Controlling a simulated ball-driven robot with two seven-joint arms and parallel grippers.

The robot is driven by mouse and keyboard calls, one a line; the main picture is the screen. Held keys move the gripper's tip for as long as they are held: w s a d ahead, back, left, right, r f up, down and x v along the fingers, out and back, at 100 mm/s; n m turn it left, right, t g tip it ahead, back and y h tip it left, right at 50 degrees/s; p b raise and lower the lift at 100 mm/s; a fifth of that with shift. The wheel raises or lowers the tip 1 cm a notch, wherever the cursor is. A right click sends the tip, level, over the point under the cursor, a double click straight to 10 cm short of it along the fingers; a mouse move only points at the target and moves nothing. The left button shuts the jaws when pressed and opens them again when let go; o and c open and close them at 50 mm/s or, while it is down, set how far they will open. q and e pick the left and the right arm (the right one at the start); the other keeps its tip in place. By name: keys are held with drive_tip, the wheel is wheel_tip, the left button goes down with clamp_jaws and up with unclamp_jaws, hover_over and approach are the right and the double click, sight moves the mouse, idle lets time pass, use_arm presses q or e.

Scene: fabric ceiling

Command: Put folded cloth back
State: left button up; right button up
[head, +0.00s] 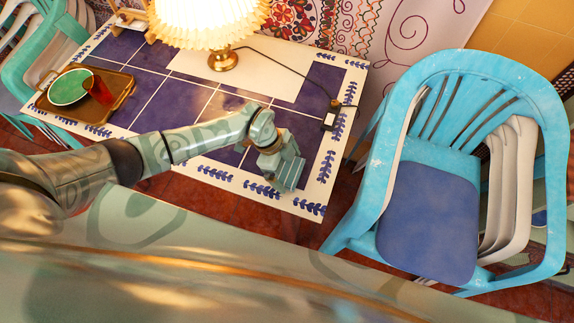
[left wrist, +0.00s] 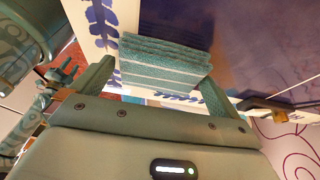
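The folded cloth (left wrist: 165,62) is teal with pale stripes and shows between the fingers of my left gripper (left wrist: 155,85) in the left wrist view. The fingers are spread wide on either side of it. A small gap shows at the left finger, and the right finger is close to or touching the cloth's edge. In the head view my left gripper (head: 283,165) is over the front right part of the tiled table (head: 215,105), low near its surface. I cannot tell whether the cloth rests on the table.
A lit pleated lamp (head: 223,59) stands at the table's back, its cord running to a small box (head: 330,120) at the right edge. A brown tray (head: 122,84) with a green plate (head: 70,87) and red cup (head: 99,89) sits left. Blue chairs (head: 400,150) stand right.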

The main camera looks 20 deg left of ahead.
use_arm(q)
drive_tip(key=shift+r, duration=0.25)
drive_tip(key=p+v, duration=0.3)
drive_tip(key=v, duration=0.8)
drive_tip(key=shift+a+r, duration=0.15)
drive_tip(key=shift+r, duration=0.25)
